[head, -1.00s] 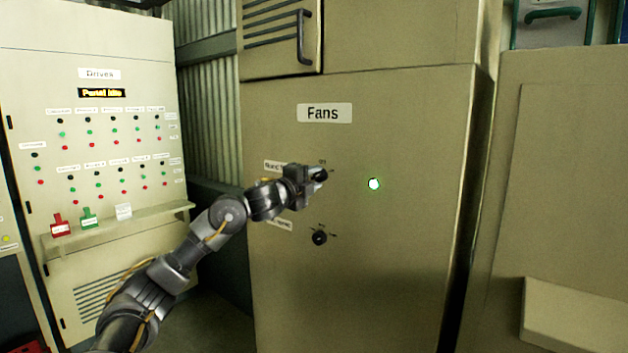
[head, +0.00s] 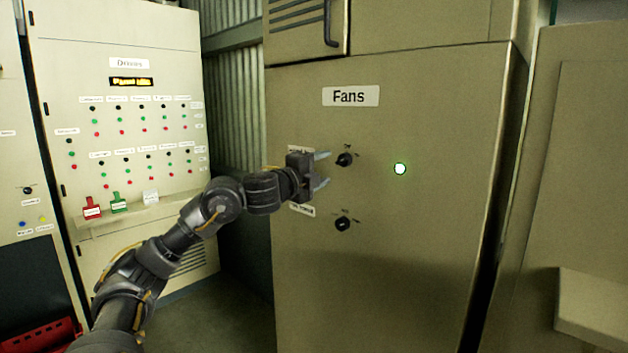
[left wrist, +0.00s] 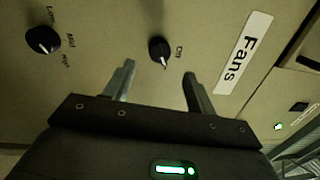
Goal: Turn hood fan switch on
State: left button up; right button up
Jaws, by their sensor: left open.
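The tan cabinet (head: 400,260) bears a "Fans" sign (head: 350,96) with two black rotary knobs below it. The upper knob (head: 345,159) is the two-position switch, marked "On" in the left wrist view (left wrist: 160,50). Its name label is partly hidden by my gripper. The lower knob (head: 342,224) has Low, Mid and High marks in the left wrist view (left wrist: 43,40). A round lamp (head: 400,168) right of the upper knob glows green. My left gripper (head: 321,170) is open and empty, just left of the upper knob, fingers pointing at the panel and apart from it. My right gripper is out of view.
A "Drives" panel (head: 120,100) with several coloured buttons and a narrow shelf stands at the left. A vent door with a dark handle (head: 331,22) is above the Fans panel. A tan ledge (head: 592,308) juts out at the lower right.

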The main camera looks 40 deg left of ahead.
pick_arm(q)
jog(key=shift+s+d+f+b, duration=0.15)
jog(key=shift+s+b, duration=0.35)
jog(key=shift+s, duration=1.35)
